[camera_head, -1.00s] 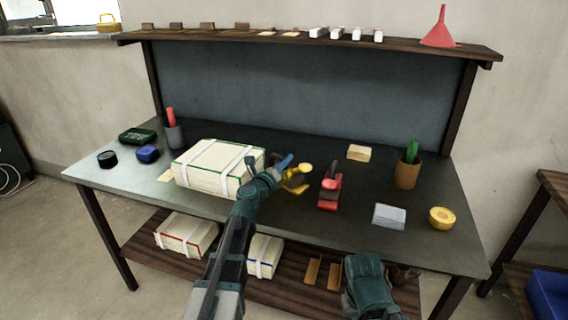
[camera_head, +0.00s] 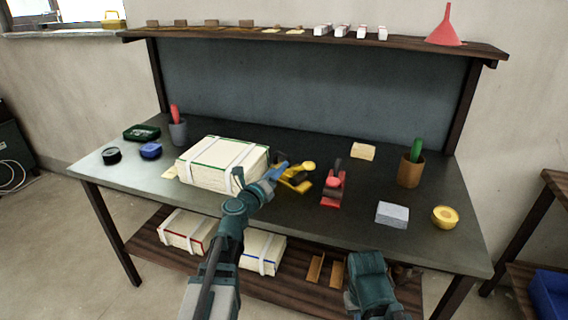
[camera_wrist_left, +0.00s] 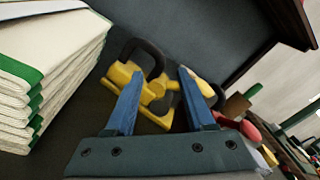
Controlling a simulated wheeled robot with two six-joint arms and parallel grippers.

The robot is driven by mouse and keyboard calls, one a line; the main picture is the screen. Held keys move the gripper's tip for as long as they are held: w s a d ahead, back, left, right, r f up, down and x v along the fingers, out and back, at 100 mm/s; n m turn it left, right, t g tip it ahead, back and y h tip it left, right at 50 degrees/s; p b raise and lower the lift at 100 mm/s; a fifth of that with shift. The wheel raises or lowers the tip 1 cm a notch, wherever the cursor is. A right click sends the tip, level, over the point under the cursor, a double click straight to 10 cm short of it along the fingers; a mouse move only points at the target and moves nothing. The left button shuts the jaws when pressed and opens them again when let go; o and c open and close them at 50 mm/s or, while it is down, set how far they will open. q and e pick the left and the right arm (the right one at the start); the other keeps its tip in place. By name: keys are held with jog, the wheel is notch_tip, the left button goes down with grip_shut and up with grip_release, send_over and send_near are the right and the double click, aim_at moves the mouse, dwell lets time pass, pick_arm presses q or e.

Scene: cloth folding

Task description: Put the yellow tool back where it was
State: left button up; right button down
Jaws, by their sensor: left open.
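My left gripper (camera_head: 270,172) is open at the near left side of the yellow tool. In the left wrist view its two blue fingers (camera_wrist_left: 160,74) are spread apart, with the yellow tool seen between and beyond them. I cannot tell whether they touch it. My right gripper does not show; only part of my right arm is at the bottom.
The red tool (camera_head: 333,188) is to the right. A grey block (camera_head: 392,214), yellow round container (camera_head: 445,217) and brown cup (camera_head: 410,172) stand further right. The bench's front middle is clear.

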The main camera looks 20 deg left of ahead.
pick_arm(q)
jog(key=shift+s+a, duration=0.2)
jog(key=shift+s, duration=0.85)
jog(key=shift+s+a, duration=0.2)
jog(key=shift+s, duration=0.85)
